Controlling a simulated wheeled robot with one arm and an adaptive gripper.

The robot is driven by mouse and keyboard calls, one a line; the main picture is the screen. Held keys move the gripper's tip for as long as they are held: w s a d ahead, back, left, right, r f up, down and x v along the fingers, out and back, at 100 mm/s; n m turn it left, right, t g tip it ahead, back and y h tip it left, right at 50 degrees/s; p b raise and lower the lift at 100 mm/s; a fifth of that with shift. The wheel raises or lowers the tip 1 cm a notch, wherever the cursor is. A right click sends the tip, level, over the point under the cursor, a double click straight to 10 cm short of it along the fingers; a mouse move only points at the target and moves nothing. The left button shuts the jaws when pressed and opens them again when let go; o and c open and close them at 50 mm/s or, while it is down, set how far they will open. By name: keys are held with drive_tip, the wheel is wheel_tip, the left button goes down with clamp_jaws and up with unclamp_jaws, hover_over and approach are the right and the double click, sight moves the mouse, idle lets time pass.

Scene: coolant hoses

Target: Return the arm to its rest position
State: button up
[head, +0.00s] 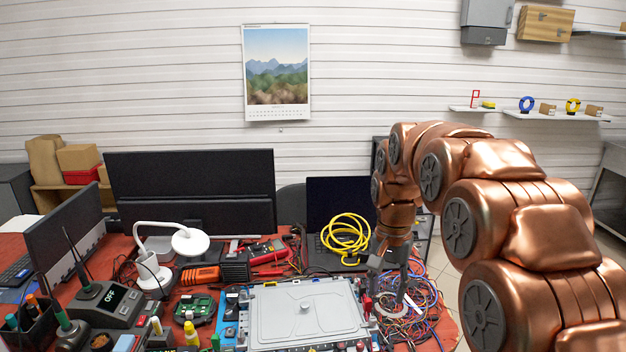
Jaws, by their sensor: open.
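My copper-coloured arm rises from the lower right, arches over, and points down at the right part of the bench. My gripper (388,283) hangs at its end, fingers downward, above or among a tangle of thin wires (425,300). It is open, and I see nothing held in it. A grey metal plate (303,312) with raised edges lies just left of the gripper. Whether the fingertips touch the wires or the plate's edge cannot be told.
A coiled yellow hose (346,236) lies behind the gripper, before a dark laptop screen (340,198). A white lamp (188,242), monitors (192,190) and many small tools crowd the left of the red bench. Free floor (452,262) shows right of the bench. A wall shelf (548,114) hangs behind.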

drive_tip(key=s+f+n, duration=0.2)
drive_tip(key=s+n, duration=0.1)
drive_tip(key=s, duration=1.3)
drive_tip(key=s+f+n, duration=0.2)
drive_tip(key=s+n, duration=0.1)
drive_tip(key=s, duration=1.3)
drive_tip(key=shift+d+f+g, duration=0.15)
drive_tip(key=shift+f+g, duration=0.2)
drive_tip(key=shift+g, duration=0.05)
drive_tip(key=shift+s, duration=0.1)
